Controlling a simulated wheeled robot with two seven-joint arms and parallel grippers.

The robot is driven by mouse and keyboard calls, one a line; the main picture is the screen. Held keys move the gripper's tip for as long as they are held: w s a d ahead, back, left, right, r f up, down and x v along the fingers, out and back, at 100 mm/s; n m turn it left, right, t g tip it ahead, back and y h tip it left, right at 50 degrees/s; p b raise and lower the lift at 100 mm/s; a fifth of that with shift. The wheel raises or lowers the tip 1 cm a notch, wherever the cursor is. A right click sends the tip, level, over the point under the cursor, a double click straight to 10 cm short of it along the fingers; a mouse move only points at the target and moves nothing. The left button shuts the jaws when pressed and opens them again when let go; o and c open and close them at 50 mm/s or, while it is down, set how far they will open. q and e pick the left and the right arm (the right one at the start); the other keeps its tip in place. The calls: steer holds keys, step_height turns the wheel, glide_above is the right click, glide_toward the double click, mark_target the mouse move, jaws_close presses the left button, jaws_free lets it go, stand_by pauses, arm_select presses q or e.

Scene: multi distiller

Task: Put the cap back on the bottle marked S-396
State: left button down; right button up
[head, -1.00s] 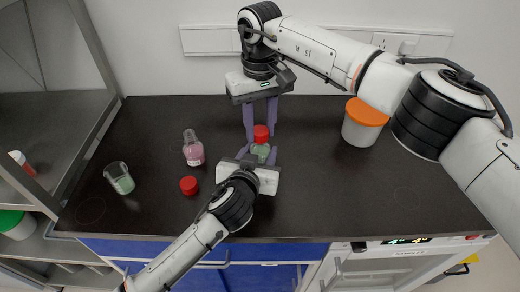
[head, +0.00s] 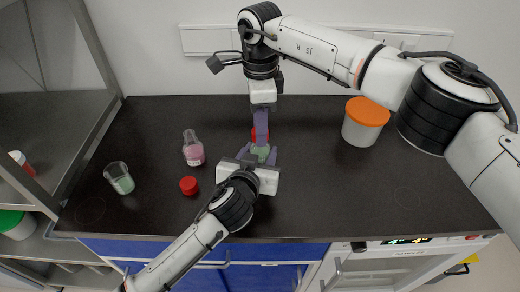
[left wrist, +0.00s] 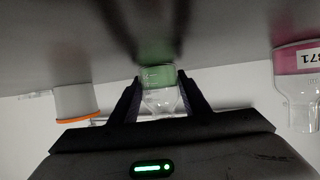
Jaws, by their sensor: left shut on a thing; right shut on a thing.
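The bottle with green liquid (head: 261,151) stands upright on the dark bench; it also shows in the left wrist view (left wrist: 158,77), where I cannot read its marking. My left gripper (head: 258,158) is shut around this bottle, one finger on each side. A red cap (head: 254,133) is at the top of the bottle, mostly hidden behind the right fingers. My right gripper (head: 261,136) points down from above and is shut on this cap. I cannot tell whether the cap is fully seated.
A bottle with pink liquid (head: 193,152) stands to the left, and a second red cap (head: 189,185) lies near it. A beaker with green contents (head: 121,180) is farther left. A white tub with an orange lid (head: 365,119) stands at the right. The front right bench is clear.

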steer(key=m, duration=0.4)
steer(key=shift+m, duration=0.3)
steer(key=m, duration=0.4)
steer(key=shift+m, duration=0.3)
steer(key=m, duration=0.6)
steer(key=shift+m, duration=0.3)
steer(key=m, duration=0.8)
steer(key=shift+m, duration=0.3)
steer(key=m, duration=0.4)
steer(key=shift+m, duration=0.3)
steer(key=m, duration=0.3)
steer(key=shift+f, duration=0.1)
steer(key=o, duration=1.2)
steer(key=shift+o, duration=0.2)
